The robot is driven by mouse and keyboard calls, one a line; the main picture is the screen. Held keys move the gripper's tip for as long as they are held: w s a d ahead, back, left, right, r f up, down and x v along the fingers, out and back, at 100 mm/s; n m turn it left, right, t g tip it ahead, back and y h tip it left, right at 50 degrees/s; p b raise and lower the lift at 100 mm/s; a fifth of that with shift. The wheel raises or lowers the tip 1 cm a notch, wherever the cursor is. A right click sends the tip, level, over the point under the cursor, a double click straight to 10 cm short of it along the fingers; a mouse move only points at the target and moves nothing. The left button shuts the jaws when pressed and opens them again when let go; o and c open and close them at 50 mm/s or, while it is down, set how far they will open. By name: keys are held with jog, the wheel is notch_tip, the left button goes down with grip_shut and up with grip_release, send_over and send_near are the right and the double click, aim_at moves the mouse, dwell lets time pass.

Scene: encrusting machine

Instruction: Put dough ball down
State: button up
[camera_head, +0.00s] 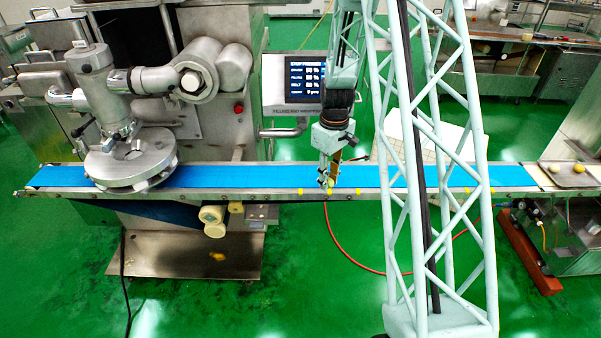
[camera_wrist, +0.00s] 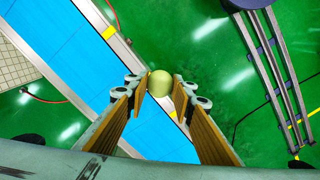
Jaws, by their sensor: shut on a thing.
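My gripper (camera_head: 329,183) hangs over the near side of the blue conveyor belt (camera_head: 270,177). In the wrist view my gripper (camera_wrist: 160,88) is shut on a pale yellow-green dough ball (camera_wrist: 160,84), held between its two orange-lined fingers. The ball lies in line with the belt's near metal rail in that view. In the head view the ball (camera_head: 330,188) is small and partly hidden by the fingers. I cannot tell how far it is above the belt or rail.
The encrusting machine (camera_head: 130,160) stands over the belt at the left. A metal tray (camera_head: 568,181) with yellowish balls is at the far right end. A screen (camera_head: 306,79) stands behind the belt. The belt between machine and gripper is clear.

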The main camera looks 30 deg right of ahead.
send_over(300, 176)
jog(key=shift+s+d+f, duration=0.15)
jog(key=shift+s+f, duration=0.3)
jog(key=shift+f, duration=0.2)
jog(key=shift+w, duration=0.2)
jog(key=shift+w+f, duration=0.15)
jog(key=shift+w, duration=0.1)
jog(key=shift+f+b, duration=0.45)
jog(key=shift+f, duration=1.2)
jog(key=shift+f, duration=0.15)
jog(key=o, duration=0.8)
jog(key=shift+o, duration=0.2)
jog(key=shift+r, duration=0.2)
